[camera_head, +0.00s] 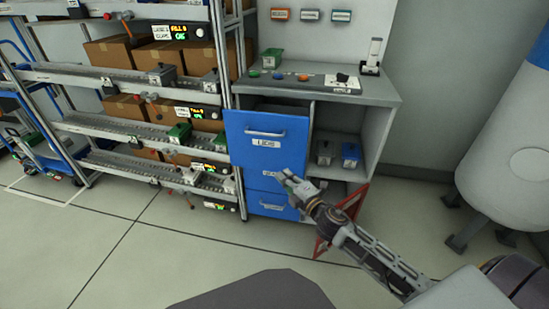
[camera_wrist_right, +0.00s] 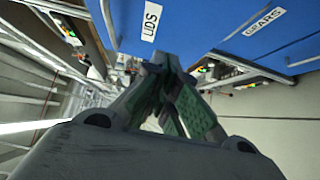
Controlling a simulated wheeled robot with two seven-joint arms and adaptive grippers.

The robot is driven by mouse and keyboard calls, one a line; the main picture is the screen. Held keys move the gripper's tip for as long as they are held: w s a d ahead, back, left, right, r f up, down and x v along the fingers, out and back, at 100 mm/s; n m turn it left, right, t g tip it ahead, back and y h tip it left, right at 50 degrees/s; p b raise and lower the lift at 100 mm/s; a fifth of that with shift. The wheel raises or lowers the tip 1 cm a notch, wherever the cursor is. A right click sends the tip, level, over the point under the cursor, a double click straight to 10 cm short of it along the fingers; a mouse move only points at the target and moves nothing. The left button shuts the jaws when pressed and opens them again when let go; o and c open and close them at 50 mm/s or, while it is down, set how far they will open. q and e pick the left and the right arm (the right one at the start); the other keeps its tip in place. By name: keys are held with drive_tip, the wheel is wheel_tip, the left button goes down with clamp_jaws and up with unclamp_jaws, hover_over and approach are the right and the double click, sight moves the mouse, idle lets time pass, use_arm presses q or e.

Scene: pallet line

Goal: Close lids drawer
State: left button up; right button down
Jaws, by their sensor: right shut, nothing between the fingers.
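The lids drawer (camera_head: 262,128) is the top blue drawer of a grey cabinet, with a pale bar handle (camera_head: 264,133) and a white label. It stands out from the cabinet front, and a dark gap shows above its front panel. My right gripper (camera_head: 286,177) is shut and empty, low in front of the blue drawer fronts, below the lids handle. In the right wrist view its green-padded fingers (camera_wrist_right: 163,58) meet near blue panels with white labels. I cannot tell whether they touch a panel. My left gripper is not in view.
Below are more blue drawers (camera_head: 268,204). To the right are an open shelf with small bins (camera_head: 350,155) and a red triangular frame (camera_head: 340,222). A rack with cardboard boxes (camera_head: 112,52) stands left. The floor in front is mostly clear.

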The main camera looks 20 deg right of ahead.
drive_tip(key=shift+w, duration=1.3)
drive_tip(key=b, duration=0.2)
approach(267, 149)
drive_tip(key=shift+w+a, duration=1.05)
drive_tip(key=shift+w, duration=0.25)
drive_tip(key=shift+w+d+f, duration=0.1)
drive_tip(key=shift+w+d, duration=0.35)
drive_tip(key=shift+w, duration=0.25)
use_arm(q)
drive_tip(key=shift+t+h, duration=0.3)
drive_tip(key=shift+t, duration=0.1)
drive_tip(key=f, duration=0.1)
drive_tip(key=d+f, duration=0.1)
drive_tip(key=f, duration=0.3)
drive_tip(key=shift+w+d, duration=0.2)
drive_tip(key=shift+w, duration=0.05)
use_arm(e)
drive_tip(key=shift+w+d, duration=0.15)
drive_tip(key=shift+w, duration=0.1)
